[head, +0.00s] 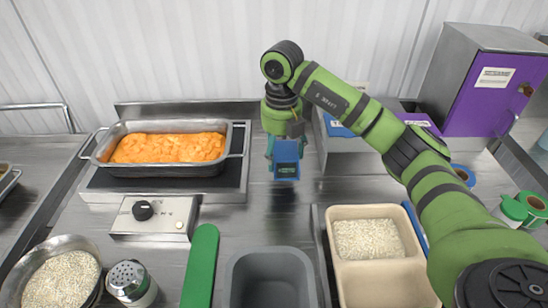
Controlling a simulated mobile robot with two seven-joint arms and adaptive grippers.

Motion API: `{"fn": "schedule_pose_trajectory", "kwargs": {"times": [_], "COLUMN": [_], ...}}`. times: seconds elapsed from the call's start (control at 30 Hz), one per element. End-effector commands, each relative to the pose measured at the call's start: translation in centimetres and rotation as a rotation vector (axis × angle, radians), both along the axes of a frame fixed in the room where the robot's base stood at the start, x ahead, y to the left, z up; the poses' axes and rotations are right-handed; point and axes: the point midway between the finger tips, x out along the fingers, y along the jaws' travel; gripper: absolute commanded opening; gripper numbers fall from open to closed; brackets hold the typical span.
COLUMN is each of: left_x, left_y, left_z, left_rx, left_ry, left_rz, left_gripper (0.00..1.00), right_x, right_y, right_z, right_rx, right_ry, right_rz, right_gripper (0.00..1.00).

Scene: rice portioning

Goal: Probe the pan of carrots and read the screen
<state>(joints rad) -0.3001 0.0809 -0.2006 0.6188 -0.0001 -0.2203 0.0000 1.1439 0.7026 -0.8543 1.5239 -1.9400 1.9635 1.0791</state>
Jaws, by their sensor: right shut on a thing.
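The pan of carrots (167,148) is a metal roasting pan with orange contents, standing on a hotplate at the back left. My right gripper (284,150) points down over the bare counter, to the right of the pan and apart from it. It is shut on a blue probe thermometer (286,160), whose blue body with a small dark screen faces me. The reading on the screen is too small to make out, and I cannot make out the probe's tip. My left gripper is not in view.
A hotplate (240,158) has a knob box (155,217) in front. A green board (201,268), grey bin (268,278), shaker (131,284), rice bowl (62,280) and divided rice tray (376,267) fill the front. A purple cabinet (490,95) stands right. Counter below the gripper is clear.

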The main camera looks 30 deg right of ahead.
Motion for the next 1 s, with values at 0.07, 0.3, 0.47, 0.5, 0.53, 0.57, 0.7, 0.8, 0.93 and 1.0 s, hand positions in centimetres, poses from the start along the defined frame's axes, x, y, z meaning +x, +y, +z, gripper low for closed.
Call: {"fn": "schedule_pose_trajectory", "kwargs": {"times": [0.07, 0.3, 0.47, 0.5, 0.53, 0.57, 0.7, 0.8, 0.93, 1.0], "left_x": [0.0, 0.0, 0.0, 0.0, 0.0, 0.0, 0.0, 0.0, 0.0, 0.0], "left_y": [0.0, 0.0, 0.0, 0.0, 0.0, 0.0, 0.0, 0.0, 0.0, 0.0], "left_z": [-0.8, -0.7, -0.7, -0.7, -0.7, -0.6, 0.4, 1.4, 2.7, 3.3], "left_rx": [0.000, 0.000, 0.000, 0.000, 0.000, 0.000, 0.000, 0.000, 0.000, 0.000], "left_ry": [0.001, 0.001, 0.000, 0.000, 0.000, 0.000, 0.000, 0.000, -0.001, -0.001], "left_rz": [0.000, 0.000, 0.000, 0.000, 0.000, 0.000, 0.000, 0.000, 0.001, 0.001], "left_gripper": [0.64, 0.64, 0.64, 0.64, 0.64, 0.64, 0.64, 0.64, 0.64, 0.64], "right_x": [-1.6, -5.8, -7.6, -7.9, -8.1, -8.2, -8.6, -8.6, -8.6, -8.6], "right_y": [-0.3, -0.8, -0.9, -0.9, -0.9, -1.0, -0.9, -0.9, -0.9, -0.9], "right_z": [0.8, 3.7, 4.8, 5.0, 5.1, 5.3, 6.5, 7.6, 9.0, 9.7], "right_rx": [-0.002, -0.003, -0.001, 0.000, -0.001, -0.001, 0.001, 0.001, 0.001, 0.001], "right_ry": [-0.006, -0.006, -0.006, -0.004, -0.004, -0.004, -0.003, -0.003, -0.003, -0.003], "right_rz": [0.002, 0.001, -0.001, 0.000, -0.001, -0.002, 0.000, -0.001, -0.001, -0.001], "right_gripper": [0.44, 0.44, 0.44, 0.44, 0.44, 0.44, 0.44, 0.44, 0.44, 0.44]}}
